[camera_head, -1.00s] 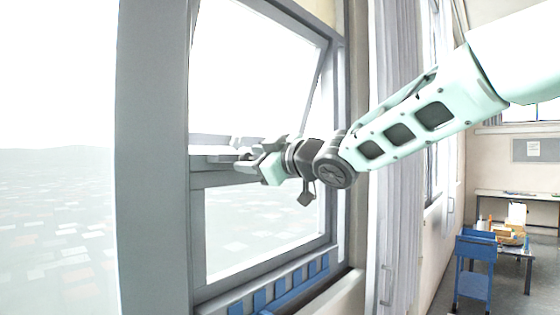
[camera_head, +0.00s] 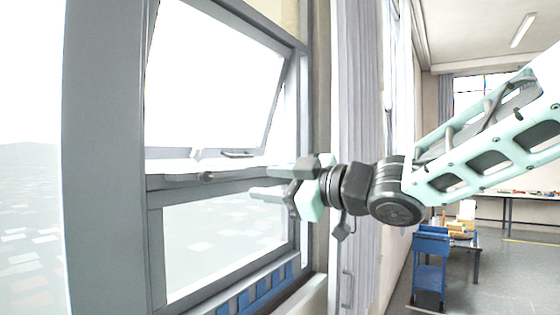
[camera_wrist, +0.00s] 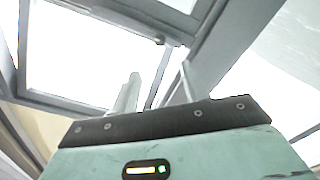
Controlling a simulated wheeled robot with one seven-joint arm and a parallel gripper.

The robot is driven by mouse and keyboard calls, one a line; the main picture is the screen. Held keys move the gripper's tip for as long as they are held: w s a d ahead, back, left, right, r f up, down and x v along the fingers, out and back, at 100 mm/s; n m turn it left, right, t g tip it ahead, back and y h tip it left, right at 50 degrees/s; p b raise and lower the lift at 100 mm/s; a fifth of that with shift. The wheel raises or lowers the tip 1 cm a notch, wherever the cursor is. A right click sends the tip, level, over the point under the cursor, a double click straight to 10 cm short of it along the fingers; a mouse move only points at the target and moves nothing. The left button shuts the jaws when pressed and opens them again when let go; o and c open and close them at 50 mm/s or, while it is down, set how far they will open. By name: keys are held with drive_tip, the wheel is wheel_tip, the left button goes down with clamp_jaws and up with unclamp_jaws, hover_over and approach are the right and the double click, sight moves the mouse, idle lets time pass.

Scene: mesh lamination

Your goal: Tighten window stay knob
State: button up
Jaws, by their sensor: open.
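The window stay knob (camera_head: 205,177) is a small dark round piece on the grey crossbar of the window frame (camera_head: 172,182). Above it the tilted sash (camera_head: 225,155) stands open, with a dark handle-like bar on its lower rail. My gripper (camera_head: 260,182) is open and empty, to the right of the knob and apart from it, its fingers pointing left. In the wrist view, my two fingers (camera_wrist: 157,88) stand apart with nothing between them. A small knob-like piece (camera_wrist: 159,40) shows on the frame beyond the fingertips.
A grey curtain (camera_head: 358,90) hangs right of the window, behind my wrist. A blue cart (camera_head: 430,262) and a table with items stand farther back on open floor.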

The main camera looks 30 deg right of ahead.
drive_tip(key=shift+p+v, duration=0.8)
drive_tip(key=shift+p, duration=0.15)
drive_tip(key=s+a+f+m+g+h+b, duration=0.25)
drive_tip(key=f+b, duration=0.35)
drive_tip(key=f, duration=0.8)
drive_tip(key=s+a+f+m+g+h+b, duration=0.1)
drive_tip(key=a+f+m+g+h+b, duration=0.2)
drive_tip(key=f+b, duration=0.8)
drive_tip(key=s+a+f+g+h+b, duration=0.1)
drive_tip(key=s+a+f+g+b, duration=0.1)
drive_tip(key=s+f+g, duration=0.3)
drive_tip(key=s+a+f+g+h+b, duration=0.2)
drive_tip(key=s+f+g, duration=0.3)
drive_tip(key=s+f, duration=0.9)
wheel_tip(320, 180, down, 5)
drive_tip(key=shift+r+b, duration=0.2)
drive_tip(key=shift+b, duration=0.1)
drive_tip(key=shift+s, duration=0.1)
